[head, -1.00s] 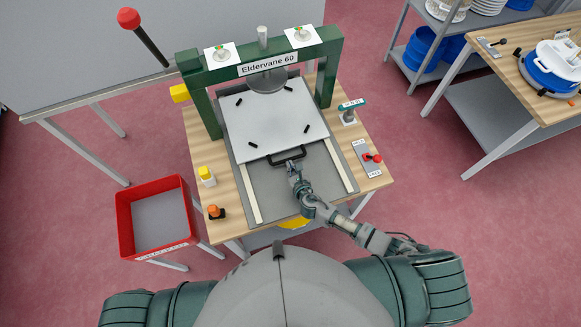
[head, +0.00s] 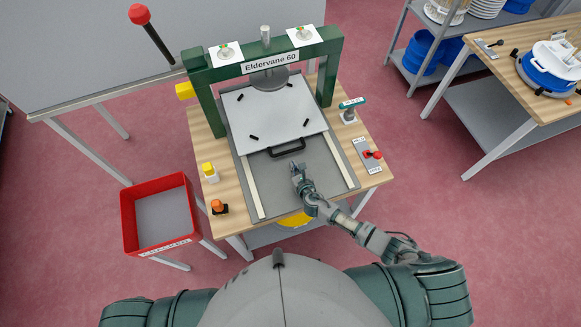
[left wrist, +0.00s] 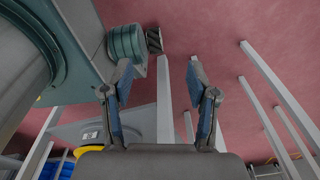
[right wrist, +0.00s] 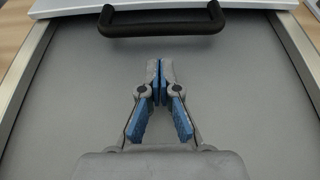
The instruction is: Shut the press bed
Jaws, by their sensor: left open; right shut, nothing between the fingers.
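The press bed (head: 262,108) is a light plate with black pegs, lying on rails under the green press frame (head: 207,108) labelled "Eldervane 60". Its black handle (head: 287,148) is on its near edge and also shows at the top of the right wrist view (right wrist: 162,29). My right gripper (head: 297,168) is shut and empty, over the grey base in front of the handle. A gap lies between its fingertips (right wrist: 160,66) and the handle. My left gripper (left wrist: 161,80) is open and empty, away from the press; it is not in the head view.
A red bin (head: 127,222) stands left of the wooden table (head: 238,222). A red-knobbed switch (head: 373,154) and a teal-topped post (head: 351,103) are at the table's right. Yellow (head: 209,172) and orange (head: 218,207) items are at its left.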

